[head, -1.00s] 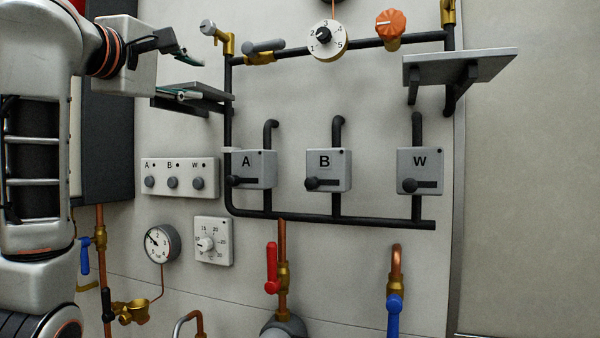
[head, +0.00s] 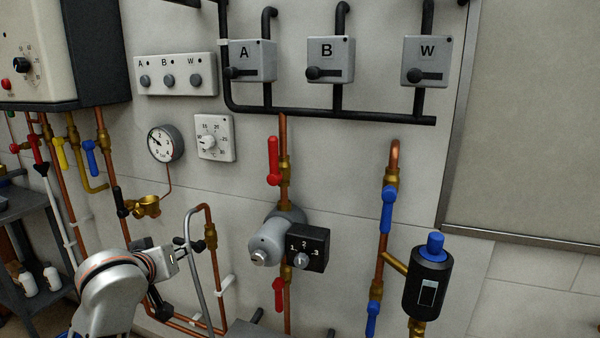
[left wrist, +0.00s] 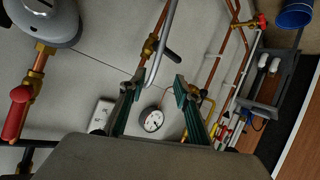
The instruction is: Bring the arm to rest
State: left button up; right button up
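My left arm comes in at the bottom left of the head view, low in front of the pipes. My left gripper (head: 170,268) is at its end, below the pressure gauge (head: 165,144) and left of the grey pump (head: 273,242); its fingertips are hard to make out there. In the left wrist view, the two green-lined fingers of the left gripper (left wrist: 157,86) stand apart with nothing held between them. The gauge (left wrist: 152,120) shows beyond the gap between them. My right arm and gripper are not in view.
A bent grey pipe (head: 187,238) and a copper pipe (head: 214,270) run close beside the left gripper. The boiler (head: 62,50) hangs at the upper left, with a grey shelf unit (head: 35,205) below. A black cylinder with a blue cap (head: 428,285) is at the right.

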pick_arm(q)
jog(key=s+a+f+m+g+y, duration=0.1)
jog(key=s+a+f+m, duration=0.1)
jog(key=s+f, duration=0.5)
jog(key=s+a+f+m+g, duration=0.1)
jog(key=s+f+m+g, duration=0.15)
jog(key=s+f, duration=0.5)
jog(key=s+a+f+m+g+y, duration=0.1)
jog(key=s+a+f+m, duration=0.15)
jog(key=s+f, duration=0.45)
jog(key=s+a+f+m+g+y, duration=0.1)
jog(key=s+a+f+m, duration=0.2)
jog(key=s, duration=0.7)
jog(key=w+d+f+n+t+h, duration=0.1)
jog(key=d+f+t+h, duration=0.2)
jog(key=d+f+h, duration=0.4)
jog(key=d+f, duration=0.7)
jog(key=d, duration=0.3)
jog(key=shift+w+d+t, duration=0.25)
jog(key=shift+t, duration=0.1)
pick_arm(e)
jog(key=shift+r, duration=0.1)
